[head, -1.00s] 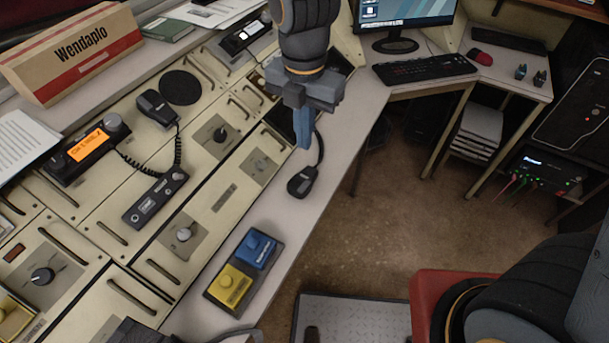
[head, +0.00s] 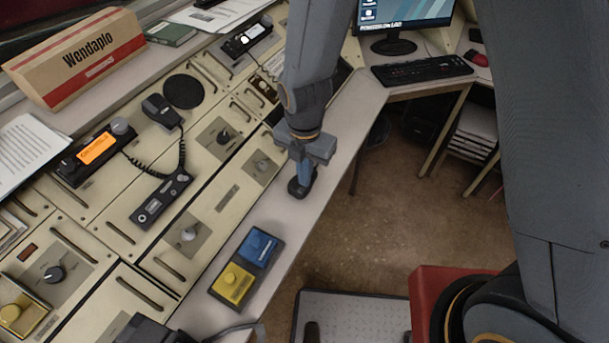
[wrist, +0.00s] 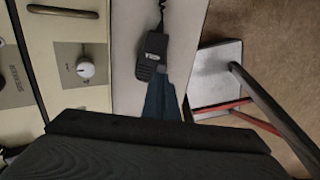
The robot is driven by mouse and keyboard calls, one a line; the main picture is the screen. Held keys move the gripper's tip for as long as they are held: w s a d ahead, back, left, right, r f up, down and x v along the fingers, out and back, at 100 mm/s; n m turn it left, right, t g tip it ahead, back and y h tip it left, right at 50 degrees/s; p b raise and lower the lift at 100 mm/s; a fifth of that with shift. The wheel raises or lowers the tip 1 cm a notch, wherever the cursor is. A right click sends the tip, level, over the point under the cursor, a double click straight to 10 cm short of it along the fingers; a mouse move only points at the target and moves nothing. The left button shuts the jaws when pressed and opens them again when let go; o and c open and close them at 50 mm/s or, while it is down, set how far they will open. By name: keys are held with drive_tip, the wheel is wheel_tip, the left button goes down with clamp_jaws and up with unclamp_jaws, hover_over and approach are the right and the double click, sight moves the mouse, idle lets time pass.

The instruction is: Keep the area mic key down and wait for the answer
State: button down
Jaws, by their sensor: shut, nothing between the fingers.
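A black hand mic (head: 296,190) lies on the pale desk strip near its front edge. It also shows in the wrist view (wrist: 150,70), with a small light label and its cord running up. My gripper (head: 302,183) points down over this mic, its blue fingers shut and holding nothing. In the wrist view the fingers (wrist: 168,80) overlap the mic's lower right side; I cannot tell whether they touch it. A box with a blue key (head: 258,247) and a yellow key (head: 233,283) sits lower on the desk. The lettering is too small to read, so I cannot tell which key is the area mic's.
A second mic (head: 161,111) with a coiled cord rests on the console beside a radio (head: 96,150) with an orange screen. Several knobs and handles cover the panels. A keyboard (head: 422,71) and monitor stand at the back. Open floor lies right of the desk edge.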

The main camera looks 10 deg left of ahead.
drive_tip(key=shift+f, duration=0.65)
drive_tip(key=shift+f+b, duration=0.3)
drive_tip(key=shift+f, duration=0.3)
drive_tip(key=shift+s+d+f, duration=0.1)
drive_tip(key=shift+f, duration=0.15)
drive_tip(key=shift+s, duration=0.15)
drive_tip(key=shift+d, duration=0.1)
idle(1.3)
drive_tip(key=shift+r, duration=0.3)
wheel_tip(320, 180, up, 14)
drive_tip(key=shift+w+a+r+p, duration=0.15)
drive_tip(key=shift+w+a+p, duration=0.05)
drive_tip(key=shift+p, duration=0.25)
